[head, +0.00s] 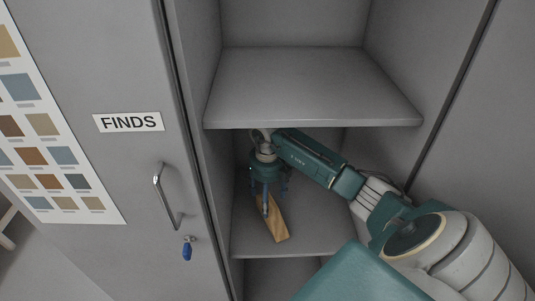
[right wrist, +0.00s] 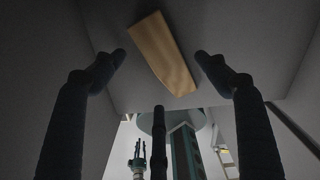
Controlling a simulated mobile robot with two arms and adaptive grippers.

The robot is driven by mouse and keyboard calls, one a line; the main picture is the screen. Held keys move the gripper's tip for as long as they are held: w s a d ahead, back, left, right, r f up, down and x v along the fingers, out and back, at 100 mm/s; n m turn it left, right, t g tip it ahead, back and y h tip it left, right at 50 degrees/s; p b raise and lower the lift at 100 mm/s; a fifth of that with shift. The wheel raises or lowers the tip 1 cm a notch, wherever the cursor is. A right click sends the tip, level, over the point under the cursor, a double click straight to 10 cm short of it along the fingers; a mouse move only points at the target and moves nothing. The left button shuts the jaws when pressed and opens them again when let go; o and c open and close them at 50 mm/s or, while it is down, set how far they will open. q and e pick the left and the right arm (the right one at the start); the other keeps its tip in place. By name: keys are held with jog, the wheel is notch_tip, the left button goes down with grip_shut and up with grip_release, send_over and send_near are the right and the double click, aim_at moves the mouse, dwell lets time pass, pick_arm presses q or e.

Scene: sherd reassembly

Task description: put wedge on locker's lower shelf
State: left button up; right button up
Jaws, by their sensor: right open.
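The wedge (head: 278,221) is a long tan wooden piece lying flat on the locker's lower shelf (head: 318,228), its near end close to the shelf's front edge. My right gripper (head: 270,200) is inside the lower compartment, pointing down over the wedge's far part, which its fingers partly hide. In the right wrist view the wedge (right wrist: 163,52) lies beyond the fingertips of my right gripper (right wrist: 159,72), with the fingers spread and apart from it. A small, dim shape low in that view looks like my left gripper (right wrist: 138,160); its fingers are too small to judge.
The upper shelf (head: 310,90) is empty and sits just above my right arm. The locker's side walls close in on both sides. A door marked FINDS (head: 128,122) with a handle (head: 167,197) and blue-tagged key (head: 187,250) stands at left.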

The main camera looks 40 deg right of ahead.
jog(key=shift+r, duration=2.25)
